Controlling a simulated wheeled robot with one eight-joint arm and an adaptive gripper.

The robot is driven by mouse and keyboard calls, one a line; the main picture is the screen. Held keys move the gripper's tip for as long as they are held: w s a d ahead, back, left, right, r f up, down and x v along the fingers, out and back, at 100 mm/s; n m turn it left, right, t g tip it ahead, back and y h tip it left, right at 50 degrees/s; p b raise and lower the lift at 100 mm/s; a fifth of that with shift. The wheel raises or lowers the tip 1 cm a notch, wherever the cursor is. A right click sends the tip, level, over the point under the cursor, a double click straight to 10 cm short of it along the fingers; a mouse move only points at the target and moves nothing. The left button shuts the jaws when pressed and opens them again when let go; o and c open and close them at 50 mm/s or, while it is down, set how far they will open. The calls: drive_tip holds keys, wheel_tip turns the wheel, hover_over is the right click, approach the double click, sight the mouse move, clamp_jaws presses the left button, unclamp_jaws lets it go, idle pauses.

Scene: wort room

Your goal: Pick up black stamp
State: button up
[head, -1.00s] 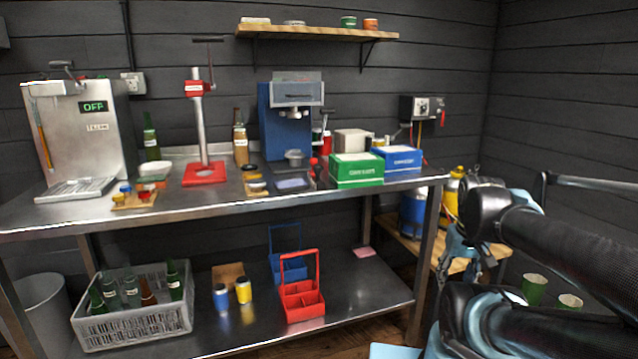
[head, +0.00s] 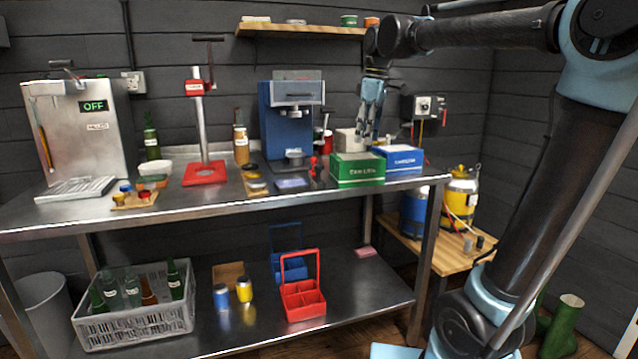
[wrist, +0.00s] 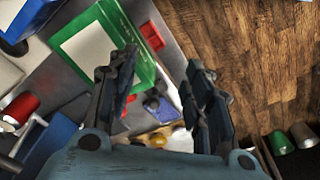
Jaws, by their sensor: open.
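I cannot clearly make out the black stamp. A small dark shape (wrist: 151,103) beside the dark blue pad in the wrist view may be it, but it is too small to tell. In the head view the dark pad (head: 292,183) lies on the bench, with a small red-topped item (head: 313,164) at its right. My gripper (head: 368,137) is open and empty, above and behind the green box (head: 357,171). In the wrist view my gripper (wrist: 160,72) has its fingers apart, with the green box (wrist: 98,50) below and left of them.
The blue box (head: 402,158) stands right of the green box. The blue machine (head: 284,125) stands left of my gripper, and the wall shelf (head: 315,32) is above. The steel bench (head: 120,216) has bare room along its front edge. A low wooden table (head: 452,262) is at the right.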

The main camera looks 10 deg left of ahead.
drive_tip(key=w+a+r+n, duration=0.2)
drive_tip(key=a+r+n, duration=0.25)
drive_tip(key=a, duration=0.75)
approach(318, 165)
drive_tip(key=shift+g, duration=0.3)
drive_tip(key=f, duration=0.5)
drive_tip(key=shift+w, duration=0.3)
drive_tip(key=shift+w+a+f, duration=0.1)
drive_tip(key=shift+a+f, duration=0.1)
drive_tip(key=shift+f, duration=0.7)
drive_tip(key=shift+a+f, duration=0.25)
drive_tip(key=shift+f, duration=0.6)
drive_tip(key=shift+w+a+f, duration=0.1)
drive_tip(key=shift+a+f, duration=0.1)
drive_tip(key=shift+f, duration=0.7)
drive_tip(key=shift+c, duration=0.6)
clamp_jaws()
